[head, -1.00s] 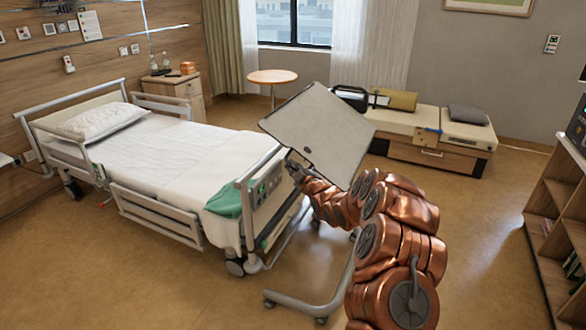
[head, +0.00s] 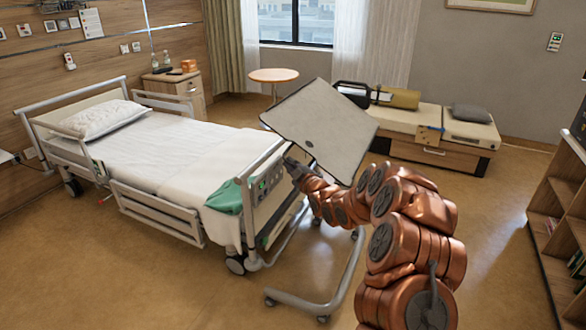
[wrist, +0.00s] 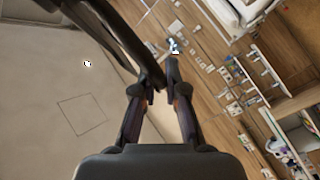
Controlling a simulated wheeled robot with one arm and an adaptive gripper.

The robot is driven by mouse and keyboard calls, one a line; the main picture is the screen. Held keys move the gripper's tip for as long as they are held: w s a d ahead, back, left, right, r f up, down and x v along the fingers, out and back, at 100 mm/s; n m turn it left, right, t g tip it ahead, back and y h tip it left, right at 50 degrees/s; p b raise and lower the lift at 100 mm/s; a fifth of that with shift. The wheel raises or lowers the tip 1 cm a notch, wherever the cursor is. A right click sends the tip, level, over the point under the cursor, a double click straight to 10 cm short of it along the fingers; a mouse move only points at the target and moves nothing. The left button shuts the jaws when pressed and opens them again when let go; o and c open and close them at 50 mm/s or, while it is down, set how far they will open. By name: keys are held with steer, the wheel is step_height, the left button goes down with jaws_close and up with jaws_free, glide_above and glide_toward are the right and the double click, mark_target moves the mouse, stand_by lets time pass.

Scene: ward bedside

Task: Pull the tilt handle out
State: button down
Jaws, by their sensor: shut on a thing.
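The overbed table's pale, tilted top (head: 325,115) stands beyond the foot of the bed in the head view. My gripper (head: 291,164) is at its lower left edge, close to the bed's foot panel. In the wrist view my gripper's two fingers (wrist: 160,88) come together at the end of a dark curved bar (wrist: 125,45), which looks like the tilt handle. The fingers are shut on it. The handle is too small and hidden by my gripper to make out in the head view.
The bed (head: 160,165) is close on the left, with a control panel (head: 268,184) on its foot end and a green cloth (head: 228,197). The table's wheeled base (head: 300,308) is on the floor below. A bookshelf (head: 555,230) stands at the right.

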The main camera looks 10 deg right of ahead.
steer(key=shift+s+a, duration=0.1)
steer(key=shift+a, duration=0.15)
steer(key=c, duration=1.2)
jaws_free()
steer(key=shift+a, duration=0.15)
steer(key=shift+d, duration=0.2)
steer(key=shift+s, duration=0.15)
steer(key=shift+s+d+r, duration=0.1)
steer(key=shift+s+d, duration=0.2)
steer(key=shift+s, duration=0.25)
steer(key=v, duration=1)
steer(key=shift+s, duration=0.3)
